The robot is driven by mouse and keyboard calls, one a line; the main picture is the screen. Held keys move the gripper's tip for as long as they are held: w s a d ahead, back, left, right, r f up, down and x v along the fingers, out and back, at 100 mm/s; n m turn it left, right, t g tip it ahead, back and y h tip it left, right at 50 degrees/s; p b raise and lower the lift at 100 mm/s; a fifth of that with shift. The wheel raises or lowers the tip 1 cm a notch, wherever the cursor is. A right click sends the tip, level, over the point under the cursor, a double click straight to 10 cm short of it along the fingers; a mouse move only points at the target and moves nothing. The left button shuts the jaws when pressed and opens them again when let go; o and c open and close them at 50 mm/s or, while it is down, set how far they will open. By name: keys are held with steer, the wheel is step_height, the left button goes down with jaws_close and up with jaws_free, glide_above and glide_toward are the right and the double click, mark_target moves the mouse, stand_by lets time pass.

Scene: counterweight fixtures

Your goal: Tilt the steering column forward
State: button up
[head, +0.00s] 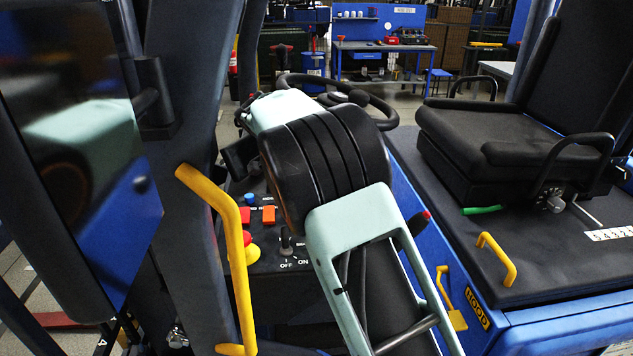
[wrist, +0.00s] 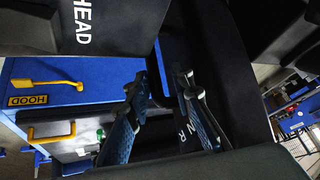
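The steering wheel (head: 383,112) shows in the head view behind my mint and black arm, its dark rim and knob partly visible. The steering column under it is mostly hidden by my arm. My gripper is not clearly visible in the head view. In the wrist view my gripper (wrist: 165,92) has its two blue-padded fingers spread apart, with nothing seen clamped between them. A dark panel (wrist: 186,40) lies beyond the fingers, with partly hidden white letters by the right finger. I cannot tell whether it belongs to the column or whether the fingers touch it.
A black seat (head: 480,125) stands at right on a blue body. A yellow grab bar (head: 235,255) rises at left beside a panel with red and orange buttons (head: 268,215). A yellow handle (head: 497,258) and HOOD label (head: 477,308) are at right. A blue workbench (head: 385,45) stands behind.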

steer(key=v, duration=0.7)
steer(key=shift+s+r, duration=0.15)
steer(key=shift+r, duration=0.1)
